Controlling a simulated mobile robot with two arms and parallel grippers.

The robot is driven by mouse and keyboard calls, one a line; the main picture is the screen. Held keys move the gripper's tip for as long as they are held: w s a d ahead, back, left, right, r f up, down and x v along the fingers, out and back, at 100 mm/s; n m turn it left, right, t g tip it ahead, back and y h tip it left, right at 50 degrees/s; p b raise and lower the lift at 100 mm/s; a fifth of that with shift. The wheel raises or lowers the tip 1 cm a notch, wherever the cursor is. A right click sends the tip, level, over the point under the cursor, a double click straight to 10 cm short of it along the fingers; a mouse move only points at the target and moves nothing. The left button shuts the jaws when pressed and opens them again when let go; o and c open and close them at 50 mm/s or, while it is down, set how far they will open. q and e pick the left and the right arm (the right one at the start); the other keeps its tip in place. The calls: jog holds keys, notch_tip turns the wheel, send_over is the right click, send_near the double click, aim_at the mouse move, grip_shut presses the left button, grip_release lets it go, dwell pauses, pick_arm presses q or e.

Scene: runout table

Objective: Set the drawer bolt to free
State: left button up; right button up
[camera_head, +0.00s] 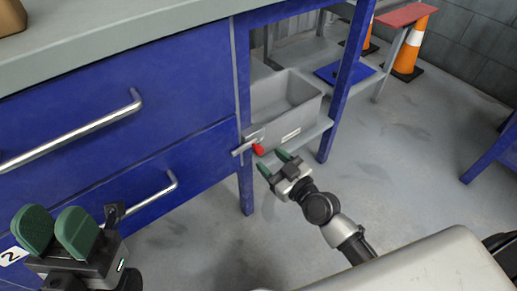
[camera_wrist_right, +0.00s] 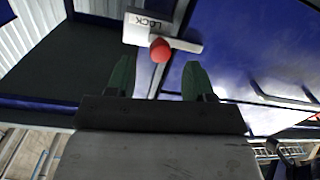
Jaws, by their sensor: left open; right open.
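The drawer bolt (camera_head: 247,144) is a small metal bar with a red knob (camera_head: 258,149), mounted at the right edge of the blue drawer cabinet (camera_head: 150,100). In the right wrist view the red knob (camera_wrist_right: 160,50) sits on the grey bolt bar beside a plate marked LOCK (camera_wrist_right: 150,25). My right gripper (camera_head: 274,163) is open and empty, just right of and below the knob. In the wrist view its green fingers (camera_wrist_right: 158,80) stand apart on either side below the knob, not closed on it. My left gripper (camera_head: 57,231) is open and empty at the lower left.
Two blue drawers have long metal handles (camera_head: 80,132). A grey bin (camera_head: 286,105) stands on a shelf right of the bolt. Orange cones (camera_head: 411,45) stand behind.

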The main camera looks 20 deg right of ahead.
aim_at(262, 152)
jog(key=x, duration=0.5)
grip_shut()
